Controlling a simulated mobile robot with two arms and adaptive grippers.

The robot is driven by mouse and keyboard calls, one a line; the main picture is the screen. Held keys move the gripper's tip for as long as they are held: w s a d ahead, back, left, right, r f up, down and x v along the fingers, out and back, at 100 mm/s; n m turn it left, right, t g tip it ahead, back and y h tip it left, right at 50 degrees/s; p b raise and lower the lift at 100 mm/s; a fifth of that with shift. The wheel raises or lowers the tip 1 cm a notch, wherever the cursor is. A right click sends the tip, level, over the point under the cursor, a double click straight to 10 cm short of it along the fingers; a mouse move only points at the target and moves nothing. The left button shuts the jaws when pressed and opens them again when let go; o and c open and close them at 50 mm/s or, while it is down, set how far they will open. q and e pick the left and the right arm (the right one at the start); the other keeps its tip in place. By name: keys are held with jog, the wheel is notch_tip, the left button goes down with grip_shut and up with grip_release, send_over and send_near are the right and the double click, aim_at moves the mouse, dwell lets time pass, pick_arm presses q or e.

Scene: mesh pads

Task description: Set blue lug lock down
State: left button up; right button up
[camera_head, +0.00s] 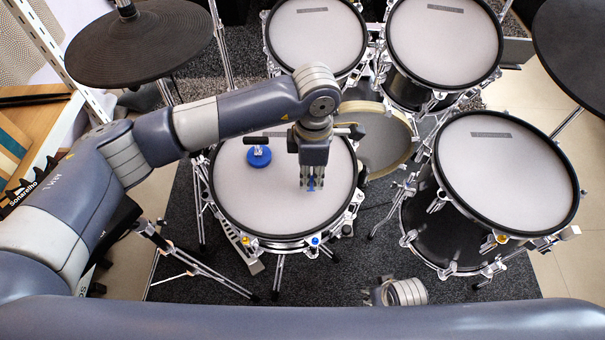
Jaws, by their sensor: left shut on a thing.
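My left gripper (313,180) points straight down over the right half of the front mesh drum pad (235,195). It is shut on a small blue lug lock (312,187), which shows between and below the fingertips. The lock is low over the white mesh; I cannot tell whether it touches. Part of what looks like my right wrist (405,292) shows at the bottom, right of centre. Its fingers cannot be made out.
A blue round piece (259,157) with metal parts lies on the pad's upper left. Other drums (505,175) and a dark cymbal pad (140,45) stand around.

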pick_arm(q)
jog(key=shift+w+a, duration=0.35)
jog(key=shift+w+a+f, duration=0.1)
jog(key=shift+w+a, duration=0.35)
jog(key=shift+w, duration=0.05)
jog(key=f, duration=0.2)
jog(key=shift+w+a+f, duration=0.1)
jog(key=shift+a+f, duration=0.1)
jog(key=shift+f, duration=0.65)
jog(key=shift+f+b, duration=0.1)
jog(key=shift+b, duration=0.25)
jog(key=o, duration=0.7)
pick_arm(e)
jog(key=shift+w+r, duration=0.25)
jog(key=shift+r, duration=0.8)
jog(key=shift+f, duration=0.1)
